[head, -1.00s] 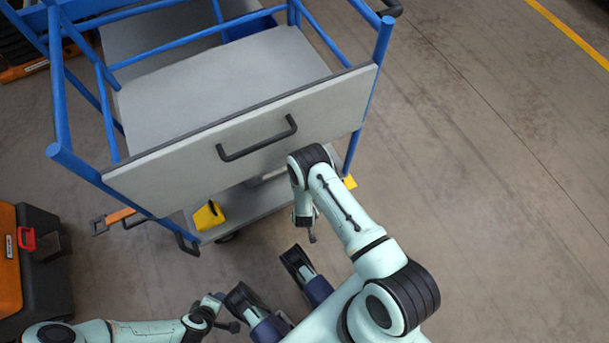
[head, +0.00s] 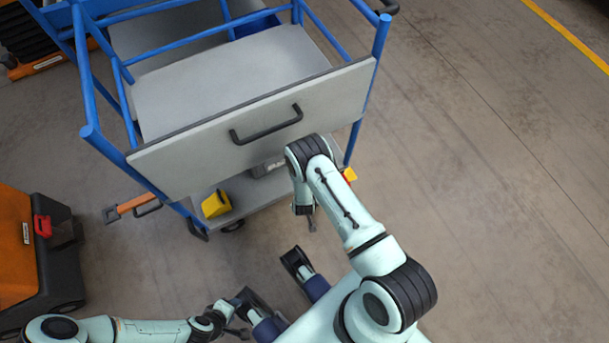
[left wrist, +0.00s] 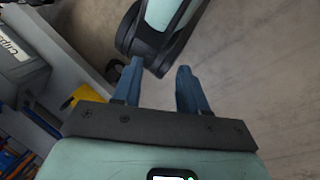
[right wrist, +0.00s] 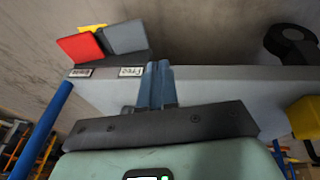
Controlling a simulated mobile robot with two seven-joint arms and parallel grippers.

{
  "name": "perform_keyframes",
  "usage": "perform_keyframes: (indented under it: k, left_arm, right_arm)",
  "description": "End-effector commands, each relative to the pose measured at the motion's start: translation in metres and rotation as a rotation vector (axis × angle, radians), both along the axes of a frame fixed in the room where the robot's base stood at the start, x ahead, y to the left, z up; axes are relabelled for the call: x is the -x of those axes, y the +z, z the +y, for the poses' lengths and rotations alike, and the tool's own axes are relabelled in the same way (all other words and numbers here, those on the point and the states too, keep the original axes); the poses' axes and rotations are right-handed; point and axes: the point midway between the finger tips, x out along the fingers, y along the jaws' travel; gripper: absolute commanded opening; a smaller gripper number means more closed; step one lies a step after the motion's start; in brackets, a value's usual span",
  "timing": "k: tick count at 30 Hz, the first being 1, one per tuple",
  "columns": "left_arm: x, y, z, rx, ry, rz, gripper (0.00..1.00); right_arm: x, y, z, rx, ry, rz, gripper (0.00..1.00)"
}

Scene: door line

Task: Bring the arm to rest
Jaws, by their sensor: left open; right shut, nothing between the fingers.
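My right arm reaches forward over the floor in the middle of the head view, bent at the elbow. Its gripper (head: 311,221) hangs down in front of the cart's lower shelf. In the right wrist view the right fingers (right wrist: 157,84) are together and empty, in front of a grey shelf. My left arm lies low along the bottom edge of the head view, with its gripper (head: 238,332) partly hidden near my base. In the left wrist view the left fingers (left wrist: 160,88) are apart with nothing between them.
A blue-framed cart (head: 88,92) with a grey front panel (head: 190,160) and black handle (head: 266,124) stands close ahead. A yellow bin (head: 216,204) sits on its lower shelf. An orange and black toolbox (head: 18,245) stands at left. Floor at right is clear.

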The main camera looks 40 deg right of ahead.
Motion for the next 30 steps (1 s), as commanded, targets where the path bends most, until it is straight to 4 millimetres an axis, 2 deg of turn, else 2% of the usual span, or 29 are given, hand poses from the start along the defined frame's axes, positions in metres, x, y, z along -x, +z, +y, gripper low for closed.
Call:
perform_keyframes:
  k: [11, 14, 17, 20, 24, 27, 30]
  left_arm:
    - [0.0, 0.0, 0.0, 0.0, 0.0, -0.001, 0.43]
    - [0.001, 0.008, 0.0, 0.001, -0.001, 0.003, 0.43]
    - [0.007, 0.031, -0.002, 0.007, -0.007, 0.016, 0.43]
    - [0.015, 0.063, -0.005, 0.018, -0.017, 0.045, 0.43]
    - [0.025, 0.106, -0.01, 0.035, -0.034, 0.092, 0.43]
    - [0.028, 0.13, -0.013, 0.044, -0.044, 0.118, 0.43]
    - [0.029, 0.147, -0.015, 0.052, -0.052, 0.136, 0.43]
  right_arm:
    - [0.0, 0.0, 0.0, 0.0, 0.0, 0.0, 0.0]
    - [0.007, 0.011, 0.004, -0.019, -0.006, 0.011, 0.0]
    - [0.03, 0.042, 0.018, -0.078, -0.028, 0.046, 0.0]
    - [0.064, 0.092, 0.044, -0.181, -0.06, 0.104, 0.0]
    - [0.114, 0.171, 0.087, -0.343, -0.102, 0.198, 0.0]
    - [0.141, 0.222, 0.114, -0.438, -0.118, 0.256, 0.0]
    - [0.159, 0.261, 0.133, -0.507, -0.126, 0.297, 0.0]
